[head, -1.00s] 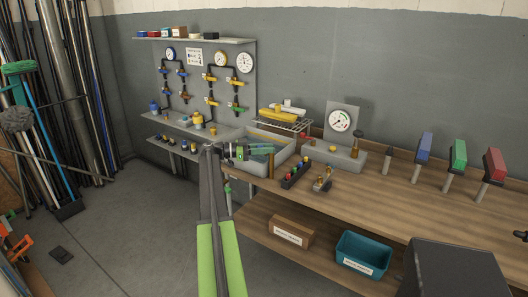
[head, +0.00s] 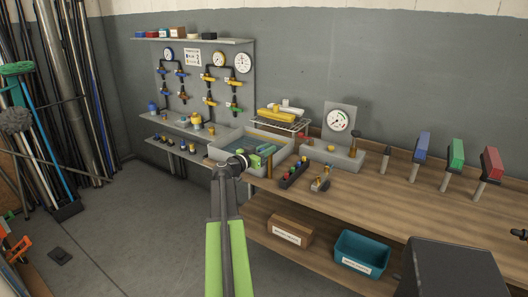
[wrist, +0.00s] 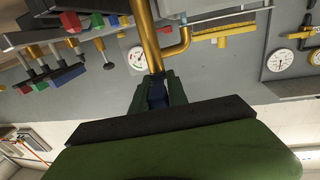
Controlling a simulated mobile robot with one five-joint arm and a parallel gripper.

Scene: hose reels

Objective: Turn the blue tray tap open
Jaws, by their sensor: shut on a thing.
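My gripper (head: 266,152) is at the right front corner of the grey tray (head: 220,155) on the bench, in the head view. In the wrist view my gripper (wrist: 157,100) is shut on a small blue tap handle (wrist: 157,93). The handle sits at the end of a brass pipe (wrist: 149,38) with a side spout (wrist: 179,48). The jaws cover the handle's sides, so its turn angle cannot be told. In the head view my gripper hides the handle.
A panel (head: 233,75) with gauges and coloured taps stands behind left. A dark rack of coloured knobs (head: 294,174) and a gauge box (head: 345,158) lie right of the tray. Blue, green and red blocks on posts stand farther right.

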